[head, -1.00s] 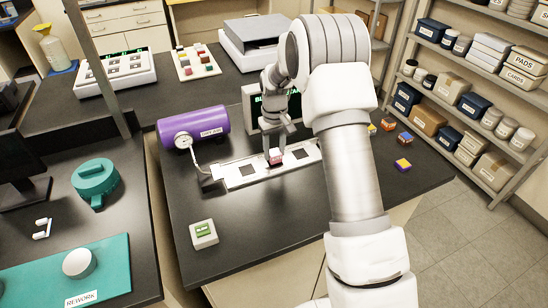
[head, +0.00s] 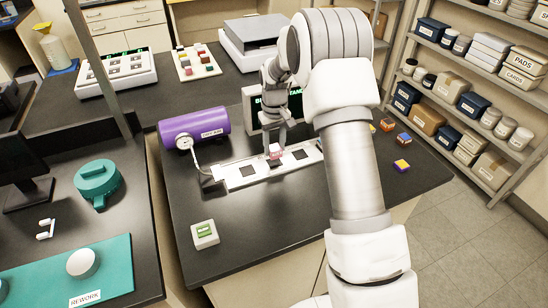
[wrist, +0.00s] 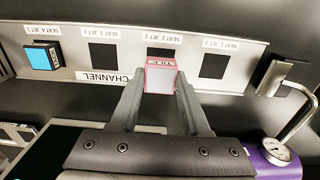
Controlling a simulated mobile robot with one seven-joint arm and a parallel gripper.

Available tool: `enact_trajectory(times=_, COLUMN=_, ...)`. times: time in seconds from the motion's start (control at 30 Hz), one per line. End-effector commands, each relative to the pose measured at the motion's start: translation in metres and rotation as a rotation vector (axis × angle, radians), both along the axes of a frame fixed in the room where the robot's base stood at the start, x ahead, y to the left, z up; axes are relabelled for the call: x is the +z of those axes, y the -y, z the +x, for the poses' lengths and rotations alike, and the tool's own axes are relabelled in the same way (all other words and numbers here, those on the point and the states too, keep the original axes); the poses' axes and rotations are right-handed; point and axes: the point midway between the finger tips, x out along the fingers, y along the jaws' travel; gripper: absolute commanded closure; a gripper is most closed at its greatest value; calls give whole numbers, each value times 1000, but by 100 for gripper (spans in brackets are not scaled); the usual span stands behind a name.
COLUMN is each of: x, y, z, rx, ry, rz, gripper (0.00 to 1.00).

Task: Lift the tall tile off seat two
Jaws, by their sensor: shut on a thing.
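My gripper (wrist: 160,95) is shut on a small pink tile (wrist: 160,77) with a pale, lettered face. In the head view the tile (head: 275,151) hangs just above the white channel strip (head: 230,183), with a dark seat square (head: 276,166) showing below it. In the wrist view the tile partly covers the dark square under the "SEAT 2" label (wrist: 163,39). The squares of seat one (wrist: 213,64) and seat three (wrist: 103,57) are bare.
A green-buttoned box (head: 204,234) is at the front left. Several coloured blocks (head: 402,166) lie at the right.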

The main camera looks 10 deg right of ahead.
Motion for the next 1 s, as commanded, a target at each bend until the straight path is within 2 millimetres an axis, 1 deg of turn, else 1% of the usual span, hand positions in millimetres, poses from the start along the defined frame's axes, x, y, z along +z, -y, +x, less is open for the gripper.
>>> enact_trajectory(times=0.37, x=0, y=0, z=0, rx=0, ry=0, rz=0, gripper=100)
enact_trajectory(times=0.47, x=4, y=0, z=0, rx=0, ry=1, rz=0, gripper=100)
enact_trajectory(times=0.9, x=46, y=0, z=0, rx=0, ry=1, rz=0, gripper=100)
enact_trajectory(times=1.0, x=51, y=0, z=0, rx=0, ry=1, rz=0, gripper=100)
